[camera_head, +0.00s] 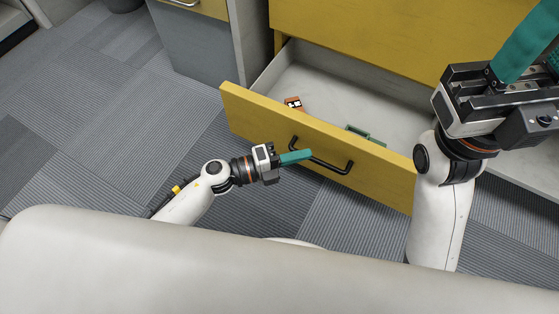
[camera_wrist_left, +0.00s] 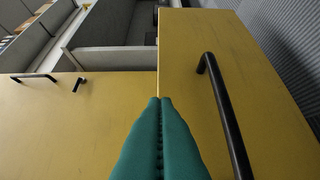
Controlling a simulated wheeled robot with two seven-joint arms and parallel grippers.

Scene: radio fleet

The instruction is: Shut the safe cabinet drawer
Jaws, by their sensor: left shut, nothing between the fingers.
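The yellow safe cabinet (camera_head: 370,30) has its lower drawer (camera_head: 245,112) pulled well out, with a pale interior. A black bar handle (camera_head: 325,162) runs across the drawer front; the handle also shows at the right of the left wrist view (camera_wrist_left: 225,110). My left gripper (camera_head: 308,154) is shut and empty in front of the drawer, its teal fingertips beside the handle. In the left wrist view, the fingertips (camera_wrist_left: 160,102) overlap the drawer front's edge; contact is unclear. My right gripper (camera_head: 522,42) is raised at the upper right, its fingertips cut off by the frame.
Inside the drawer lie an orange item (camera_head: 293,103) and a green item (camera_head: 366,134). A grey cabinet (camera_head: 200,45) stands left of the safe cabinet. Striped grey carpet (camera_head: 90,120) is clear to the left. A pale rounded surface fills the bottom of the head view.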

